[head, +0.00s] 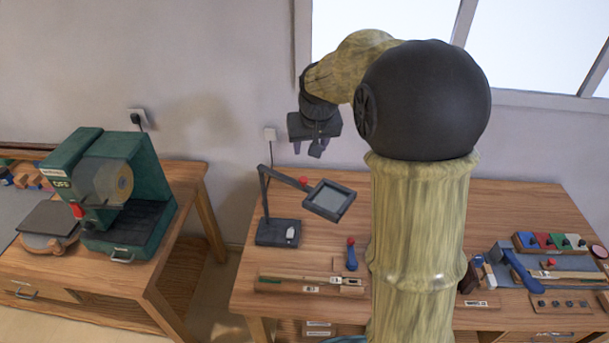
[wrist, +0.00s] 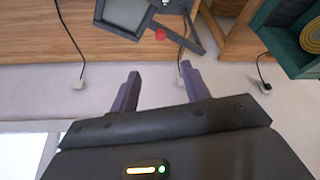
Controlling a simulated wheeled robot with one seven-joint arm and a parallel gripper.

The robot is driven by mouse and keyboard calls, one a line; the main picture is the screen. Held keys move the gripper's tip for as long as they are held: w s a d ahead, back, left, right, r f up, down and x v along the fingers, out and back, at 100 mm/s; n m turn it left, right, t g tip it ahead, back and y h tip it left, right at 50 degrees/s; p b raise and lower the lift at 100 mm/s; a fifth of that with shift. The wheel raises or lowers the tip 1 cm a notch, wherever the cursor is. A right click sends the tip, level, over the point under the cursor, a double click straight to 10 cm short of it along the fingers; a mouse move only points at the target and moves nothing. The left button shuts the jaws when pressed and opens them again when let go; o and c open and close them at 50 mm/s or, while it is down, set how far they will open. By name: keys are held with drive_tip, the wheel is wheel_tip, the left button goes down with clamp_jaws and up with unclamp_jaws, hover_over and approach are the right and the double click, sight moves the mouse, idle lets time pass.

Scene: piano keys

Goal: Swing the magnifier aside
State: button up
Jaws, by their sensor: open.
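The magnifier (head: 330,199) is a dark square frame with a pale lens, on a jointed dark arm that rises from a flat base (head: 270,234) on the workbench. A small red knob (head: 303,181) is on the arm near the frame. In the wrist view the magnifier's frame (wrist: 100,16) is at the top, partly cut off, with the red knob (wrist: 160,34) beside it. My gripper (head: 307,148) is open and empty, in the air above the magnifier and apart from it. Its two purple fingers (wrist: 159,86) show spread in the wrist view.
A green grinder (head: 125,195) stands on the left table. My arm hides the bench's middle. A wall is behind.

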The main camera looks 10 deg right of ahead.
sight(304, 179)
drive_tip(key=p+x, duration=0.5)
drive_tip(key=x, duration=1.2)
drive_tip(key=shift+w+f+p, duration=0.1)
drive_tip(key=shift+f+p, duration=0.2)
drive_tip(key=shift+p, duration=0.1)
clamp_jaws()
